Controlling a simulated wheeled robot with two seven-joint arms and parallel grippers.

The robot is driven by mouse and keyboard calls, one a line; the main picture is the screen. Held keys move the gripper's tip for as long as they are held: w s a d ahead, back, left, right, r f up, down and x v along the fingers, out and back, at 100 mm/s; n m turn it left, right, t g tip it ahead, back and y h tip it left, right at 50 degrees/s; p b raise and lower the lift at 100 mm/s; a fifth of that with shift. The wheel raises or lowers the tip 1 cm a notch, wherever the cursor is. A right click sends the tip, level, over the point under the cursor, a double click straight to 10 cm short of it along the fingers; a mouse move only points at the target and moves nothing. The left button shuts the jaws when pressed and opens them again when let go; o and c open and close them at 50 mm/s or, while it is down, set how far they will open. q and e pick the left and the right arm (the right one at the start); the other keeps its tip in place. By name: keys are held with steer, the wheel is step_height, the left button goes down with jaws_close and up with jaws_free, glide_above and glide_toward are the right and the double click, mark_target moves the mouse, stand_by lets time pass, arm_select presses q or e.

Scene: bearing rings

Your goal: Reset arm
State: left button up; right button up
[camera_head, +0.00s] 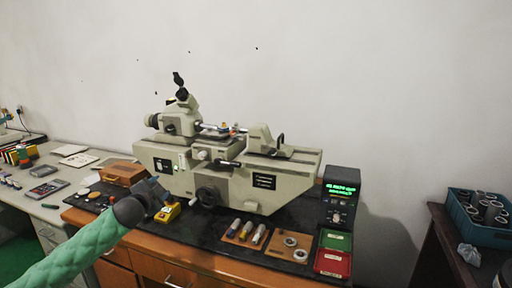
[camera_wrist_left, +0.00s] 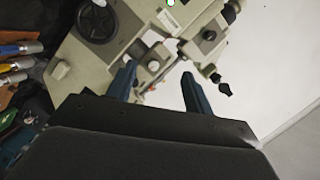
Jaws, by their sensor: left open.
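My left arm comes in from the lower left in a green quilted sleeve. My left gripper (camera_head: 160,193) is in front of the left end of the grey-green measuring machine (camera_head: 238,172), raised over the front left of the bench. In the left wrist view, the two blue fingers of this gripper (camera_wrist_left: 158,72) stand apart with nothing between them. The machine (camera_wrist_left: 100,58) fills the space beyond them. Bearing rings (camera_head: 290,241) lie on a small wooden board on the bench's dark mat. My right gripper is not in view.
A green tray (camera_head: 336,240) and a red tray (camera_head: 333,262) lie right of the rings, below a display box (camera_head: 340,197). A yellow block (camera_head: 168,212) is close by the left gripper. A blue crate (camera_head: 459,212) of cylindrical parts stands far right.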

arm_select(q)
steer(key=s+d+f+n+g+y, duration=0.1)
steer(key=s+d+f+n+g, duration=0.2)
steer(key=s+f, duration=0.65)
steer(key=s+d+f+n+g+y, duration=0.1)
steer(key=s+d+f+n+g, duration=0.2)
steer(key=f, duration=1.2)
steer(key=s+d+f+n+g+y, duration=0.1)
steer(key=s+d+f+n+g, duration=0.15)
steer(key=s+f, duration=0.75)
steer(key=s+d+f+g, duration=0.2)
steer(key=s+d+f, duration=0.1)
steer(key=s+f, duration=0.5)
steer(key=s+d+f+n+g+h, duration=0.1)
steer(key=s+d+f+g, duration=0.1)
steer(key=s+f, duration=0.7)
steer(key=s+d+f+n+g+h, duration=0.1)
steer(key=s+d+f, duration=0.3)
steer(key=s, duration=1.3)
step_height(320, 180, down, 4)
steer(key=shift+s+f+g, duration=0.25)
steer(key=shift+s+g, duration=0.15)
steer(key=shift+g, duration=0.45)
